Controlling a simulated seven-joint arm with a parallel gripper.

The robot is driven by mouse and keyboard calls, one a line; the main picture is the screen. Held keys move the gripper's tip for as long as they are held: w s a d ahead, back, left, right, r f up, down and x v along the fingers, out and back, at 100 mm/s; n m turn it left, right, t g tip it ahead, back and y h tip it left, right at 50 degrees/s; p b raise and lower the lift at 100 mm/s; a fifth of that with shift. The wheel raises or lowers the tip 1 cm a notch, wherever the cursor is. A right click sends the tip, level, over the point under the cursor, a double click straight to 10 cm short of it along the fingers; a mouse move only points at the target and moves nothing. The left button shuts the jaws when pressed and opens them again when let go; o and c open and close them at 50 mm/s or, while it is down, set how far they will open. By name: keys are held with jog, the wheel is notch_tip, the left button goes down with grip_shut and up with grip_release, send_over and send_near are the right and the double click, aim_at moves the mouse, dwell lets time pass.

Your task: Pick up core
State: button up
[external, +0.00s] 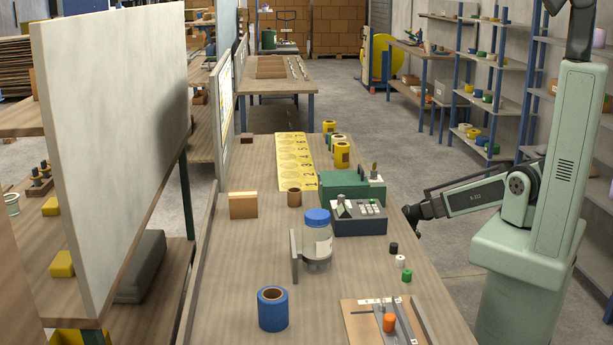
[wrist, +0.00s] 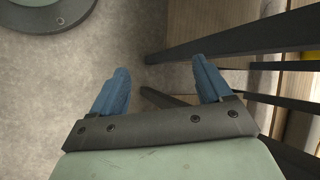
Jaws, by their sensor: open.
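A short brown cardboard core (external: 294,197) stands upright on the wooden table, left of the green-and-grey machine (external: 352,190). A blue tape roll (external: 272,309) with a brown inner ring stands near the front of the table. My gripper (wrist: 160,68) has two blue fingers spread apart, with nothing between them. It hangs over the grey floor beside the table, away from the core. The core does not show in the wrist view. In the external view my fingers cannot be made out; my arm reaches toward the table's right edge.
A clear jar with a blue lid (external: 317,235) and an upright board stand mid-table. A brown box (external: 243,205) is left of the core. Small black, white and green pieces, yellow rolls (external: 342,155) and a tray (external: 363,326) stand around. A white panel rises left. Dark table bars show in the wrist view.

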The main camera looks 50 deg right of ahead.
jog(key=w+d+r+m+t+y, duration=0.15)
jog(key=w+d+r+t, duration=0.25)
jog(key=w+d+r, duration=0.7)
jog(key=w+d+r+t+y, duration=0.25)
jog(key=w+d+r, duration=0.5)
jog(key=r, duration=0.45)
jog(key=w+r+n, duration=0.3)
jog(key=w+r, duration=0.2)
jog(key=r, duration=0.6)
jog(key=w+a+r+n+g+h, duration=0.1)
jog(key=w+a+r+n, duration=0.15)
jog(key=a, duration=0.45)
jog(key=w+a+r+n+g, duration=0.2)
jog(key=a+r+n, duration=0.2)
jog(key=a, duration=0.3)
notch_tip(320, 180, up, 11)
jog(key=n+g+h, duration=0.2)
jog(key=n+h, duration=0.8)
jog(key=n, duration=0.4)
send_over(295, 190)
jog(key=shift+t, duration=0.25)
notch_tip(295, 190, down, 13)
jog(key=shift+d+f, duration=0.1)
jog(key=shift+f, duration=0.1)
